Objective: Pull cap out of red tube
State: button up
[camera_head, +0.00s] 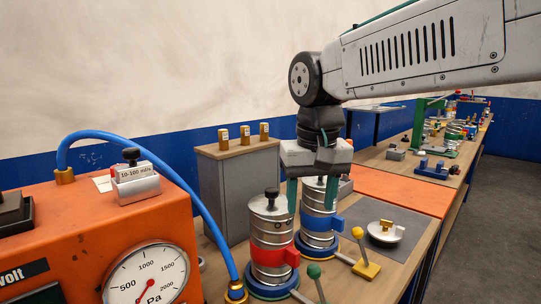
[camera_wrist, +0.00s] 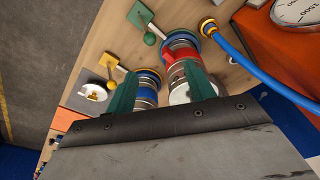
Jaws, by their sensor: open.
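The red tube (camera_head: 272,255) is a silver spiral duct with a red band, standing upright on a round base on the bench. Its cap (camera_head: 270,204), a silver disc with a black knob, sits in the top. A similar tube with a blue band (camera_head: 318,221) stands right behind it. My gripper (camera_head: 312,198) points down with two green fingers spread apart. In the head view the fingers appear around the top of the blue-banded tube. In the wrist view the open gripper (camera_wrist: 160,98) has its right finger overlapping the red tube (camera_wrist: 181,54). Contact cannot be told.
An orange gauge box (camera_head: 100,235) stands at left, with a blue hose (camera_head: 190,180) curving down near the red tube. Green (camera_head: 314,271) and yellow (camera_head: 358,233) ball-topped levers stand in front and to the right. A silver disc with a gold handle (camera_head: 386,232) lies on a grey mat.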

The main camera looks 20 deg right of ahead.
notch_tip(320, 180, up, 4)
jog(key=m, duration=0.2)
send_over(272, 190)
jog(key=s, duration=0.1)
jog(key=shift+a+r, duration=0.1)
jog(key=shift+a, duration=0.1)
jog(key=f, duration=0.5)
jog(key=w+f, duration=0.1)
jog(key=f, duration=0.1)
jog(key=shift+d+f, duration=0.2)
jog(key=shift+f, duration=0.05)
grip_shut()
jog(key=shift+r, duration=3.3)
